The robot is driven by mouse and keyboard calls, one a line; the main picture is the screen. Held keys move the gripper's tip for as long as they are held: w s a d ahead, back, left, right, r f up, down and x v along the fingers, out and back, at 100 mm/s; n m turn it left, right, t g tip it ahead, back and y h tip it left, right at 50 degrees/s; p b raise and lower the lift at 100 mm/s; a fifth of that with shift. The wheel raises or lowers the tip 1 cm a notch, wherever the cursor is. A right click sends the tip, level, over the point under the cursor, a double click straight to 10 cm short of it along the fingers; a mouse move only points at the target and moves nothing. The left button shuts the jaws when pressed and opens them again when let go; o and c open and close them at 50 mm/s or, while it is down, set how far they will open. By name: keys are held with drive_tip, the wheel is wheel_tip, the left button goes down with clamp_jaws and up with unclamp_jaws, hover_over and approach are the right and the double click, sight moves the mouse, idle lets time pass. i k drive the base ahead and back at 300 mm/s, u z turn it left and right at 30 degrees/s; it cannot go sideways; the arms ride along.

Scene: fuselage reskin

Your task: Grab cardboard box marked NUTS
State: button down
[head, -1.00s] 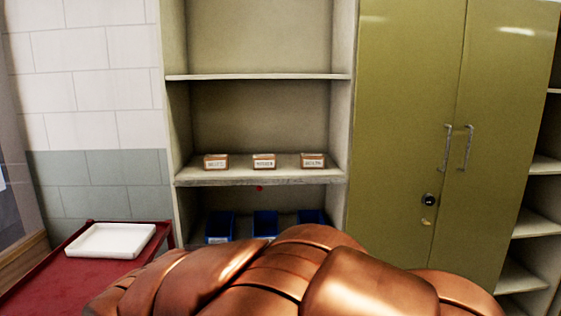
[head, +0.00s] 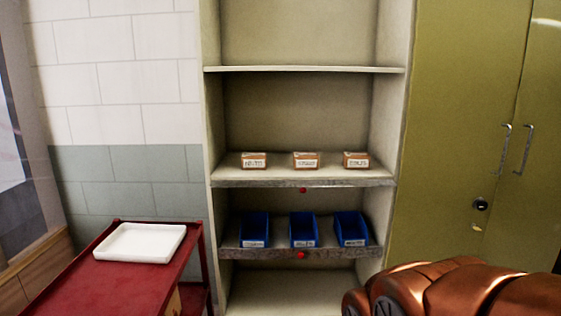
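Three small cardboard boxes with white labels stand in a row on the middle shelf (head: 300,183) of the open rack. The left box (head: 254,161) has a label that seems to read NUTS, but the print is too small to be sure. The middle box (head: 306,160) and the right box (head: 356,160) have labels that I cannot read for certain. Nothing touches the boxes. My copper-coloured arm shows at the lower right, well in front of the rack. My gripper is not in view.
Several blue bins (head: 304,230) stand on the shelf below. A red cart (head: 95,284) with a white tray (head: 140,243) stands at the left of the rack. A closed green cabinet (head: 455,150) is at the right. The space above the boxes is clear.

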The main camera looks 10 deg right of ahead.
sight(257, 160)
drive_tip(key=z, duration=0.9)
drive_tip(key=i, duration=1.8)
drive_tip(key=u, duration=2.4)
